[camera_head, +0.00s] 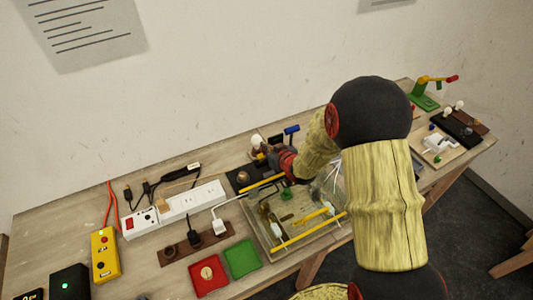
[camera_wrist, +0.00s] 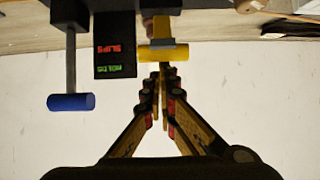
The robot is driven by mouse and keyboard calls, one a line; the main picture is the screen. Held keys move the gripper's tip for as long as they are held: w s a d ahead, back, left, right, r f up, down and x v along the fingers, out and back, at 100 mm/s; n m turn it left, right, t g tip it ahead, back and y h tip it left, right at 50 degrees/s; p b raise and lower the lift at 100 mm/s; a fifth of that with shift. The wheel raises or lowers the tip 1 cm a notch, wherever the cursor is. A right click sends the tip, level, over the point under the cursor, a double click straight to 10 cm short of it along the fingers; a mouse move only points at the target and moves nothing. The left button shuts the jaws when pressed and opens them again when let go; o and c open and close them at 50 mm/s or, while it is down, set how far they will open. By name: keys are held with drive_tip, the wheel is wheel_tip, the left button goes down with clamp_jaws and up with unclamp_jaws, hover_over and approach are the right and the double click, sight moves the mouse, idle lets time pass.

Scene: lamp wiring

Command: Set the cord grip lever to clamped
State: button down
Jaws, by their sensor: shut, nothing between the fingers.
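Two levers show in the wrist view. One has a yellow crossbar handle (camera_wrist: 166,53) on a yellow and grey stem; the other has a blue handle (camera_wrist: 71,102) on a grey rod. Which is the cord grip lever I cannot tell for certain. Between them is a black panel (camera_wrist: 115,45) with red "SLIPS" and green "HOLDS" lettering, seen upside down. My gripper (camera_wrist: 161,72) is shut and empty, its tips right at the yellow handle; whether they touch I cannot tell. In the head view the blue handle (camera_head: 291,129) shows behind my gripper, and my arm hides much of the fixture.
A clear tray (camera_head: 262,240) with small parts and yellow rods lies in front of my gripper. A white power strip (camera_head: 188,202), a yellow box (camera_head: 105,255), and red (camera_head: 207,276) and green (camera_head: 241,258) trays stand left. A green stand (camera_head: 425,101) is at the far right.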

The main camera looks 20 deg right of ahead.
drive_tip(key=shift+s+d+f+b, duration=0.2)
drive_tip(key=shift+s+f+b, duration=0.4)
drive_tip(key=shift+s, duration=0.3)
drive_tip(key=shift+s+d+f+b, duration=0.15)
drive_tip(key=shift+s+f+b, duration=0.5)
drive_tip(key=shift+s, duration=0.2)
drive_tip(key=shift+s+d+f+b, duration=0.2)
drive_tip(key=shift+s+f+b, duration=0.4)
drive_tip(key=shift+s, duration=0.3)
drive_tip(key=v, duration=1.2)
